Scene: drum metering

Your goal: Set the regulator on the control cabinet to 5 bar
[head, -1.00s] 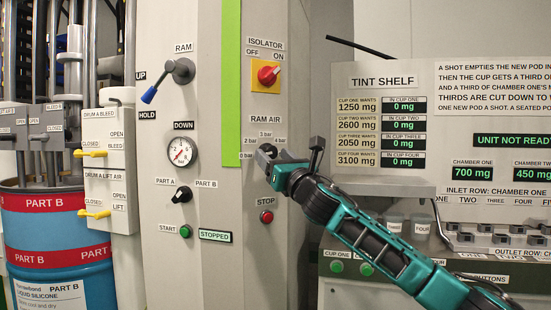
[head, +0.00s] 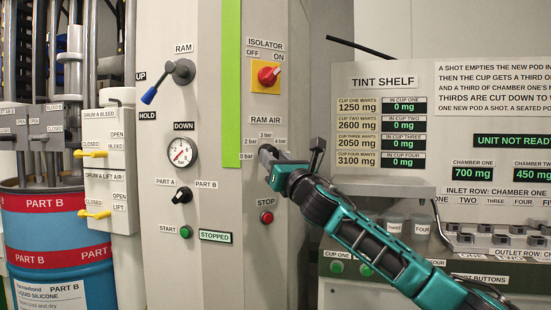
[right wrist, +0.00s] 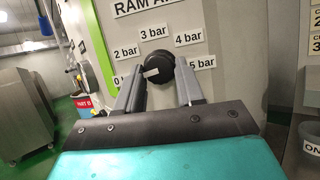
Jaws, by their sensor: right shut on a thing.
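The regulator is a round black knob (right wrist: 158,66) under the RAM AIR label on the control cabinet (head: 225,255). In the right wrist view a white mark shows on the lower left of its face, towards the 0 bar side. Labels 0, 2, 3, 4 and 5 bar ring it; the 5 bar label (right wrist: 202,62) is at its lower right. My right gripper (head: 268,154) is shut on the knob, with one finger on each side in the right wrist view (right wrist: 160,78). In the head view the gripper hides most of the knob. My left gripper is not in view.
The isolator switch (head: 268,75) sits above the knob and the red stop button (head: 266,217) below it. A pressure gauge (head: 181,151) is to the left, its needle pointing lower left. The tint shelf (head: 385,80) stands to the right.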

